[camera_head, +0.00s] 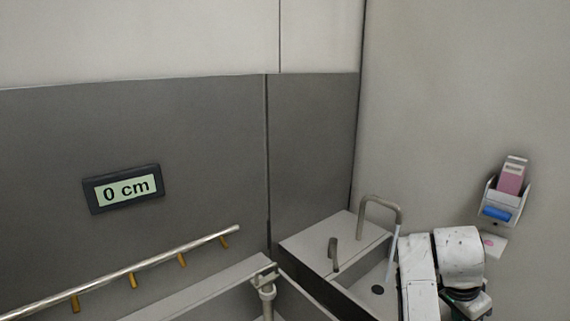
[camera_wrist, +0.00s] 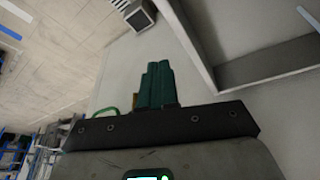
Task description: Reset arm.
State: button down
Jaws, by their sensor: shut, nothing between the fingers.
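My gripper (camera_wrist: 157,72) shows in the wrist view with its dark green fingers side by side, shut and with nothing held. In the head view a white part of my arm stands at the lower right, and my gripper cannot be made out there. In the wrist view the fingers point over a pale surface, and they appear clear of it.
In the head view a display (camera_head: 123,188) reading "0 cm" hangs on the grey wall, above a metal rail (camera_head: 150,269). A basin-like unit (camera_head: 318,250) with a bent pipe (camera_head: 379,203) stands beside my arm. A wall holder (camera_head: 505,199) carries pink and blue items.

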jog(key=s+a+f+n+y, duration=0.15)
jog(key=s+f+n, duration=0.55)
jog(key=s+f, duration=0.85)
jog(key=s+a+f+n+y, duration=0.1)
jog(key=s+a+n, duration=0.2)
jog(key=s, duration=0.6)
jog(key=s+a+n+y, duration=0.1)
jog(key=s+a+n, duration=0.3)
jog(key=s, duration=0.6)
jog(key=shift+s+a+f, duration=0.3)
jog(key=shift+a+f, duration=0.05)
jog(key=shift+a, duration=0.6)
